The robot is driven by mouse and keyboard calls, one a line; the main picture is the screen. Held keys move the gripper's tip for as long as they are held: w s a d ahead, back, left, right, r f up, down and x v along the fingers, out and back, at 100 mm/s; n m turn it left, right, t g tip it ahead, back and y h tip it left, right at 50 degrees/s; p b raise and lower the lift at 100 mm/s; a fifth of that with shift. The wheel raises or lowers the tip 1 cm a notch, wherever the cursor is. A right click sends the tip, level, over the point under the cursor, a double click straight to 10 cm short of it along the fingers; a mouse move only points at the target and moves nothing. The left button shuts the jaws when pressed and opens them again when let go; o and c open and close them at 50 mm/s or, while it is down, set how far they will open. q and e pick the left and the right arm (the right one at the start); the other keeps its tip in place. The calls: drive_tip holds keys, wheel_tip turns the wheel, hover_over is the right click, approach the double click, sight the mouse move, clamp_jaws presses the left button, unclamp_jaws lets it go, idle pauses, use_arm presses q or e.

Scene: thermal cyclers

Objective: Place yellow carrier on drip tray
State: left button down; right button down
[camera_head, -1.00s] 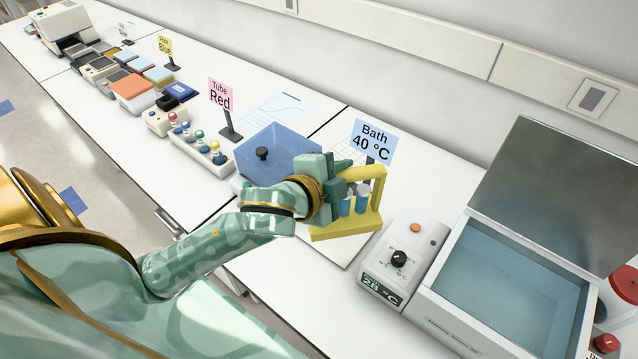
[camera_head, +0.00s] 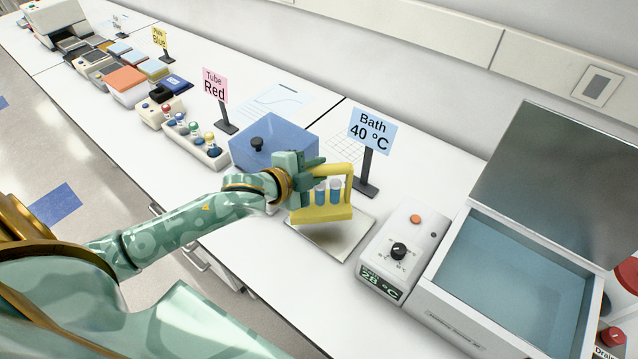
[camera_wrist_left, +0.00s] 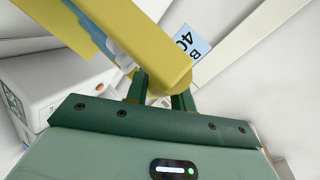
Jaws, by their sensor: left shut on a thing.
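The yellow carrier (camera_head: 322,214) is a small rack with a handle frame and blue-filled tubes (camera_head: 335,190) in it. My left gripper (camera_head: 308,175) is shut on the carrier's frame, which also shows between the fingers in the left wrist view (camera_wrist_left: 165,60). The silver drip tray (camera_head: 345,243) lies flat on the bench, below and to the right of the carrier. The carrier covers the tray's back left part; whether it touches the tray I cannot tell. My right gripper is out of view.
The open water bath (camera_head: 515,270) and its control box (camera_head: 403,250), reading 28 °C, stand right of the tray. A "Bath 40 °C" sign (camera_head: 371,131) stands behind. A blue lidded box (camera_head: 270,142) and a tube rack (camera_head: 195,142) are to the left.

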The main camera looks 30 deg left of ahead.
sight(318, 191)
use_arm(q)
drive_tip(key=w+f, duration=0.1)
drive_tip(key=f, duration=0.1)
drive_tip(key=w+a+f+b, duration=0.1)
drive_tip(key=w+f, duration=0.1)
drive_tip(key=shift+a, duration=0.1)
wheel_tip(318, 191, down, 4)
drive_tip(key=shift+w+r+b, duration=0.15)
drive_tip(key=shift+r+b, duration=0.1)
drive_tip(key=shift+b, duration=0.85)
drive_tip(key=shift+r, duration=0.1)
drive_tip(key=c, duration=1.2)
unclamp_jaws()
